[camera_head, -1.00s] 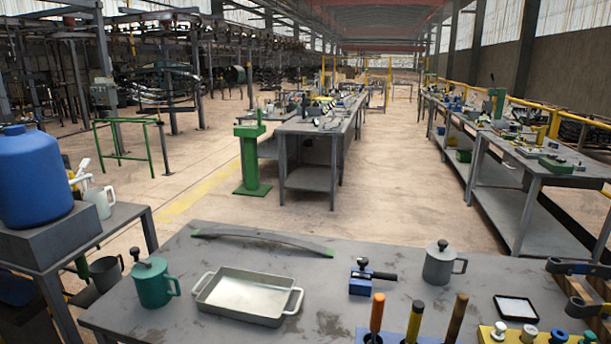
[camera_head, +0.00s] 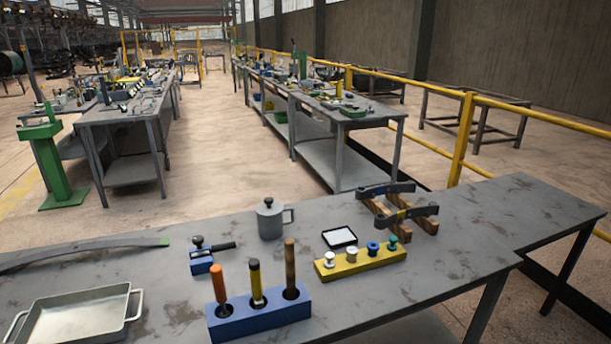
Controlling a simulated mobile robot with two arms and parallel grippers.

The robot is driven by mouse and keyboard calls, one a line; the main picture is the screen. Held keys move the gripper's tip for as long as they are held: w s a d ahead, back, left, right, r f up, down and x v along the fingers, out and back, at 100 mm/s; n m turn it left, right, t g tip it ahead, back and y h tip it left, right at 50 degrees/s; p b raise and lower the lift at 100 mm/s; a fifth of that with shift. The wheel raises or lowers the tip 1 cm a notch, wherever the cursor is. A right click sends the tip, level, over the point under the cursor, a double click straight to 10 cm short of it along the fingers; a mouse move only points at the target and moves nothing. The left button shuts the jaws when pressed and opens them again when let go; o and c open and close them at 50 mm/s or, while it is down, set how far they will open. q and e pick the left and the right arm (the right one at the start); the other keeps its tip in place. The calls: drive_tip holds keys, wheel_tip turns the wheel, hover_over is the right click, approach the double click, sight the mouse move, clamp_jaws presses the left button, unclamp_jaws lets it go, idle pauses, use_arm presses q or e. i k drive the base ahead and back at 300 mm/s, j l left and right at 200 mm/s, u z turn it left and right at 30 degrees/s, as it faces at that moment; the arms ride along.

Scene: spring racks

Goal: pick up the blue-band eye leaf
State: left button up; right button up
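Two short dark leaves with rounded eye ends lie across a pair of wooden blocks (camera_head: 424,224) at the right part of the near table. The farther leaf (camera_head: 386,189) is dark, and any blue band on it is too small to make out. The nearer leaf (camera_head: 410,215) seems to carry a small yellowish mark.
In front of the leaves stand a yellow block with several knobs (camera_head: 360,262), a black-framed white tile (camera_head: 340,237) and a blue tool holder (camera_head: 258,318). A grey lidded mug (camera_head: 271,220), a metal tray (camera_head: 78,318) and a long green-ended leaf (camera_head: 85,248) lie leftward. The table's right end is clear.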

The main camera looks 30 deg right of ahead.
sight(362, 193)
drive_tip(key=z, duration=1.55)
drive_tip(key=u, duration=0.35)
drive_tip(key=i+l+u, duration=0.1)
drive_tip(key=l+u, duration=0.15)
drive_tip(key=u, duration=0.25)
drive_tip(key=l+u, duration=0.3)
drive_tip(key=u, duration=0.15)
drive_tip(key=l+u, duration=0.35)
drive_tip(key=u, duration=0.15)
drive_tip(key=l+u, duration=0.3)
drive_tip(key=u, duration=0.15)
